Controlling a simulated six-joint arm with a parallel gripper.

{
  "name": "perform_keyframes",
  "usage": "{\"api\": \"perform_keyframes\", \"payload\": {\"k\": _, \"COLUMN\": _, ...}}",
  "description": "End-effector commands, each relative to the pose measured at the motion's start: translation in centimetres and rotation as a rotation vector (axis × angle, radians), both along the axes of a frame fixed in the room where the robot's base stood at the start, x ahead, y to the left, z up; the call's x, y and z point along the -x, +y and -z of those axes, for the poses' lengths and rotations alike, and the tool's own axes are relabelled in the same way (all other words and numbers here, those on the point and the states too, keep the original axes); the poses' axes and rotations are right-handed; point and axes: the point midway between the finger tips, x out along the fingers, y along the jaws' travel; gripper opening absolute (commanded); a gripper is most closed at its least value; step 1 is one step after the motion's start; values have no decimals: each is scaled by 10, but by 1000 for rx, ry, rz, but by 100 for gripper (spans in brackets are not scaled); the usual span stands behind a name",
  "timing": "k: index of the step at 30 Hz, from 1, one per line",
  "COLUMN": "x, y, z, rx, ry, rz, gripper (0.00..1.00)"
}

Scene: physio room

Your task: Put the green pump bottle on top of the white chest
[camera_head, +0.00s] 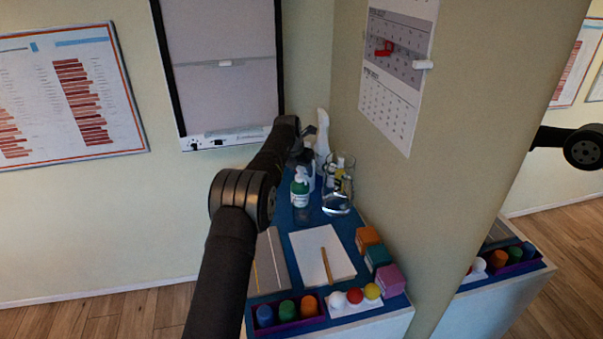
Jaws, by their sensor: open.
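The green pump bottle (300,192), with a white pump head and a pale label, stands upright toward the back of a blue-topped white cabinet (376,328). This cabinet is the only white chest-like piece I can make out. My gripper (306,160) is open at the far end of my arm, just behind and above the bottle. Its dark fingers are small and partly hidden, and I cannot tell whether they touch the bottle.
A glass jug (338,203) stands right of the bottle. A white notepad with a pencil (306,246), coloured blocks (378,257), a ball tray (354,308) and a purple tray of cylinders (288,325) fill the front. The wall closely borders the right side.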

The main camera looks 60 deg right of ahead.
Motion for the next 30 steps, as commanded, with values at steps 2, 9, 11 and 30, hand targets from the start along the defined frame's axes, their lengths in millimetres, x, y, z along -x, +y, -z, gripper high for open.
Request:
{"api": "perform_keyframes", "payload": {"k": 2, "x": 0, "y": 6, "z": -16, "rx": 2, "ry": -1, "rz": 0, "gripper": 53}}
{"api": "perform_keyframes", "payload": {"k": 9, "x": 1, "y": 25, "z": -60, "rx": 2, "ry": -1, "rz": -1, "gripper": 53}}
{"api": "perform_keyframes", "payload": {"k": 11, "x": 1, "y": 29, "z": -69, "rx": 2, "ry": -1, "rz": -1, "gripper": 53}}
{"api": "perform_keyframes", "payload": {"k": 30, "x": 2, "y": 38, "z": -89, "rx": -1, "ry": 0, "rz": 0, "gripper": 53}}
